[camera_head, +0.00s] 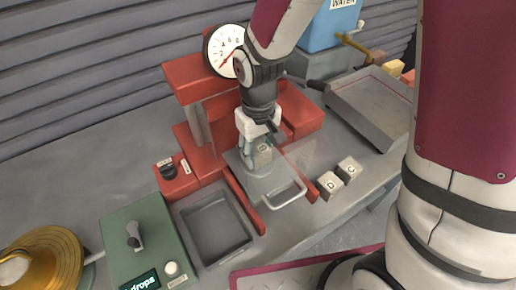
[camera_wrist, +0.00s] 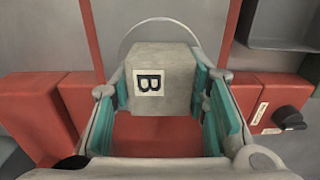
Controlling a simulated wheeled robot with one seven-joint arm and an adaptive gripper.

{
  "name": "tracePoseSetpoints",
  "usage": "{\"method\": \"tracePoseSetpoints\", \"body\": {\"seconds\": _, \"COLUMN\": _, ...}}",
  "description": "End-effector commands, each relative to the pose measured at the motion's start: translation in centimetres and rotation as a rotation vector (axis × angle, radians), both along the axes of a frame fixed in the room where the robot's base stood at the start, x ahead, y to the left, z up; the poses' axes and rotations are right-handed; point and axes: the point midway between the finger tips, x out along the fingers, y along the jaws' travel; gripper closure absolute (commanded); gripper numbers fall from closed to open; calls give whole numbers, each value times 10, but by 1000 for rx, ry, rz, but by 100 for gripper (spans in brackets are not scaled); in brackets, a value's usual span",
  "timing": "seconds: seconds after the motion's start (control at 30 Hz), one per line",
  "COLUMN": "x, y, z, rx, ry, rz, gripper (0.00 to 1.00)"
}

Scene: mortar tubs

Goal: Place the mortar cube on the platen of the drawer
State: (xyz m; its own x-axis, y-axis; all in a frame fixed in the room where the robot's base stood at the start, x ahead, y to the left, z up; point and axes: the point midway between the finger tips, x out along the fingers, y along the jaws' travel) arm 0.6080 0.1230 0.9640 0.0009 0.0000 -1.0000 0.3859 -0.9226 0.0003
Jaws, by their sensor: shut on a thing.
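The grey mortar cube marked B (camera_wrist: 170,60) is between the teal finger pads of my gripper (camera_wrist: 168,92) in the wrist view. In the head view my gripper (camera_head: 257,156) points down over the pulled-out grey drawer (camera_head: 258,188), with the cube (camera_head: 264,155) partly hidden by the fingers. The cube is at the platen's inner part, close to the red press (camera_head: 187,75). I cannot tell whether its underside touches the platen. The drawer's loop handle (camera_head: 290,196) faces the front.
Cubes D (camera_head: 329,185) and C (camera_head: 349,169) stand right of the drawer, beyond a clear guard panel (camera_head: 299,155). A grey tub (camera_head: 215,230) and a green control box (camera_head: 146,248) are at left. A metal tray (camera_head: 370,105) lies at the back right.

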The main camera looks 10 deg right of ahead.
Motion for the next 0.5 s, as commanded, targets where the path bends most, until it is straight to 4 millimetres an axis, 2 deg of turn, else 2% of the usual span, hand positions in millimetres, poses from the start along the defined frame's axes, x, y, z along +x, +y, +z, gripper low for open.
{"method": "tracePoseSetpoints", "body": {"seconds": 0.03, "x": 0, "y": 0, "z": -2, "rx": 0, "ry": 0, "rz": 0, "gripper": 96}}
{"method": "tracePoseSetpoints", "body": {"seconds": 0.07, "x": 0, "y": 0, "z": -2, "rx": 0, "ry": 0, "rz": 0, "gripper": 54}}
{"method": "tracePoseSetpoints", "body": {"seconds": 0.13, "x": 0, "y": 0, "z": -2, "rx": 0, "ry": 1, "rz": 0, "gripper": 39}}
{"method": "tracePoseSetpoints", "body": {"seconds": 0.5, "x": 0, "y": 0, "z": 1, "rx": 0, "ry": 0, "rz": 0, "gripper": 39}}
